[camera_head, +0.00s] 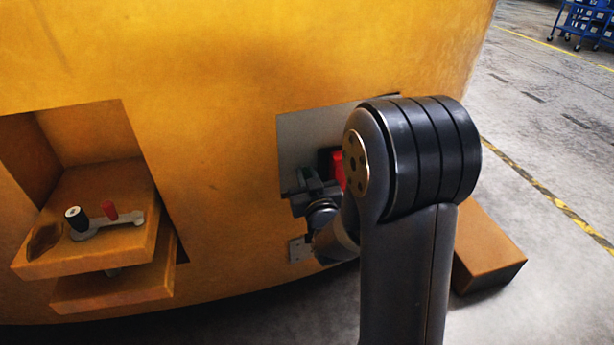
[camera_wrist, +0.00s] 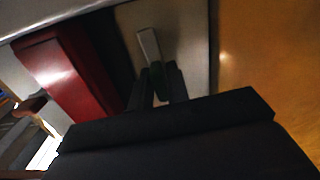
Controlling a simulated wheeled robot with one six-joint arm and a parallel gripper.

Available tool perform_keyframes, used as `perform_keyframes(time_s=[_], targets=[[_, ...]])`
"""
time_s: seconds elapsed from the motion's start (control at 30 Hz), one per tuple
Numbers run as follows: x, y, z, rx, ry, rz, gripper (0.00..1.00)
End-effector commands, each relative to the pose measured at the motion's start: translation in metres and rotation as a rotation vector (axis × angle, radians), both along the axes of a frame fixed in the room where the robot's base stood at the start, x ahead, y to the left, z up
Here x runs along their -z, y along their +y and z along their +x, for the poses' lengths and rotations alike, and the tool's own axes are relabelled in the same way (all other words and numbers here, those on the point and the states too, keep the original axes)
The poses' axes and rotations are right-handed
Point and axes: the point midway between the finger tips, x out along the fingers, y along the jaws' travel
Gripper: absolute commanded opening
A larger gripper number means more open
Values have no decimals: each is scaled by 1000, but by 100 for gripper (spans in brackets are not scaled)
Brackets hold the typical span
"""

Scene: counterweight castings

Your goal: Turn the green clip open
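A grey panel (camera_head: 305,135) is set in the yellow casting. In the wrist view, a small dark green piece (camera_wrist: 158,80), which looks like the green clip, sits at the end of a light grey bar (camera_wrist: 149,45) on this panel. My gripper (camera_wrist: 158,88) has one finger on each side of the green piece, and the narrow gap between the fingers looks filled by it. The view is dark and the contact is not sharp. In the head view my gripper (camera_head: 303,186) is at the panel, and my arm hides the clip.
A red block (camera_head: 338,168) stands beside my gripper; it also shows in the wrist view (camera_wrist: 72,75). A recess at left holds a shelf (camera_head: 95,255) with a lever carrying a red and a black knob. A brown box (camera_head: 485,250) lies on the floor at right.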

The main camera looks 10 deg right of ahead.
Motion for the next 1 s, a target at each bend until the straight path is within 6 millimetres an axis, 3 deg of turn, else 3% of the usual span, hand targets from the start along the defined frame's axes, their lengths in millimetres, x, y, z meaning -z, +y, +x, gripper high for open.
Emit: perform_keyframes(time_s=[0.17, 0.83, 0.87, 1.0], targets=[[0, 0, 0, 0, 0, 0, 0], [0, 0, 0, 0, 0, 90, 0], [0, 0, 0, 0, 0, 90, 19], [0, 0, 0, 0, 0, 89, 30]])
